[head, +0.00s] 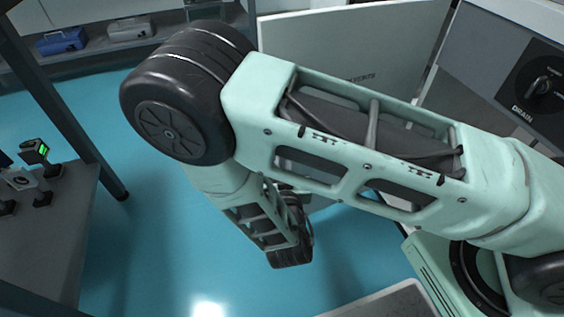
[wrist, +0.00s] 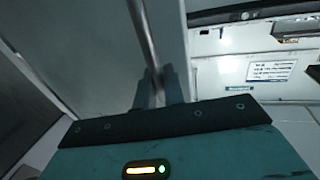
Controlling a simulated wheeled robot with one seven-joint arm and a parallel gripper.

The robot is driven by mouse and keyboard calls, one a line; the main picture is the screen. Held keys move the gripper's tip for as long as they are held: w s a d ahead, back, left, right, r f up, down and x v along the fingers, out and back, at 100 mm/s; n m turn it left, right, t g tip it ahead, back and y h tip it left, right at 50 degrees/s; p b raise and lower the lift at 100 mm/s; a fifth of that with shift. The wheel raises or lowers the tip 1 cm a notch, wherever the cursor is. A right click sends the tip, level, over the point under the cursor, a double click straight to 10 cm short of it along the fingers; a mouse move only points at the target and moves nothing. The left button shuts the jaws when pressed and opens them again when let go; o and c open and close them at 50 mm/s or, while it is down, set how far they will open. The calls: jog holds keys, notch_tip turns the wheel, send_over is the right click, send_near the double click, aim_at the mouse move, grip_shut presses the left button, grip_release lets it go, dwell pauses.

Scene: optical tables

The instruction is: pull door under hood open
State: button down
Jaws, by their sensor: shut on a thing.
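The pale door (head: 350,42) stands at the top middle of the head view, with dark lettering ending in "VENTS" partly covered by my arm. In the wrist view the door (wrist: 75,45) fills the upper left as a grey panel. A slim metal door handle (wrist: 142,30) runs down it to my gripper (wrist: 163,88). My gripper's dark fingers are shut on the handle's lower part. In the head view my arm hides the handle and the fingertips.
A grey panel with a black "DRAIN" knob (head: 541,88) is at the right. A dark table (head: 60,235) with small devices stands at the left. Blue floor (head: 150,255) is clear between. A white labelled surface (wrist: 240,75) lies right of the door's edge.

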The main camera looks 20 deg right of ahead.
jog(key=shift+a, duration=0.2)
jog(key=c, duration=1.6)
grip_release()
jog(key=p+v, duration=0.3)
jog(key=v, duration=1.4)
jog(key=shift+s, duration=0.2)
